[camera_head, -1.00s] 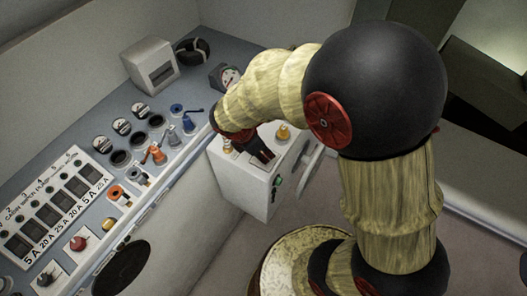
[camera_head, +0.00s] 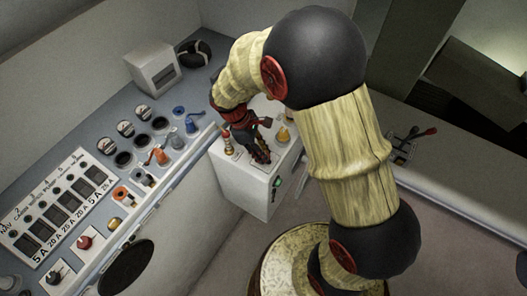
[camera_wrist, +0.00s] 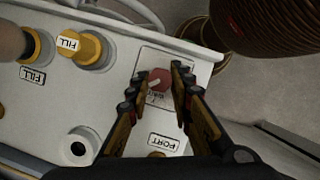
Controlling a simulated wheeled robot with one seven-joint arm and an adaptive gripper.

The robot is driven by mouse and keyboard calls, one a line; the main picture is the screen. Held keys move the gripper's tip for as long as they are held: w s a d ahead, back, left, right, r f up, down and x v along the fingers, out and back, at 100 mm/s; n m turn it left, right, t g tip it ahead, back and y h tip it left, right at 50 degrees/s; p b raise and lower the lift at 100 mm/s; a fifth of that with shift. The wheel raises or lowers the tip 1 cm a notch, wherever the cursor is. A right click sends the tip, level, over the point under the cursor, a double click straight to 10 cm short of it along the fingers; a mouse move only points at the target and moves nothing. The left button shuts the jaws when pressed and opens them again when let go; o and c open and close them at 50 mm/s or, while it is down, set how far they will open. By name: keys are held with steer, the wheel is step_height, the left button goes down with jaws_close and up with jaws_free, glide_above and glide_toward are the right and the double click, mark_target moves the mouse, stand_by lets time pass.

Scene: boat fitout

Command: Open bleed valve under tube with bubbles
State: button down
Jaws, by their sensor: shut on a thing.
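My gripper (camera_head: 258,153) points down over the top of the white box (camera_head: 243,200) in the head view. In the wrist view its two fingers (camera_wrist: 160,80) are shut on a small red knob (camera_wrist: 157,84) with a white pointer mark. The knob sits on a light label plate (camera_wrist: 160,60) with print too small to read. In the head view the gripper hides the knob. I cannot make out a tube with bubbles or a marked bleed valve in either view.
Two caps beside the knob, one yellow (camera_wrist: 88,50), have FILL labels. A PORT label (camera_wrist: 165,142) and a round port (camera_wrist: 79,147) are nearby. A dark ribbed cylinder (camera_wrist: 265,25) stands beyond the box edge. A console (camera_head: 150,135) with gauges and levers lies to the left.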

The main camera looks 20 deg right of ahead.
steer(key=m, duration=0.2)
steer(key=m+g+y, duration=0.1)
steer(key=m, duration=0.1)
steer(key=shift+w+d+m+p, duration=0.15)
steer(key=shift+m+p, duration=0.15)
steer(key=shift+p, duration=0.1)
steer(key=shift+m+g+y, duration=0.3)
steer(key=shift+m+y, duration=0.6)
steer(key=shift+m, duration=1)
steer(key=c, duration=1.6)
jaws_free()
steer(key=v, duration=1.2)
steer(key=shift+w, duration=0.1)
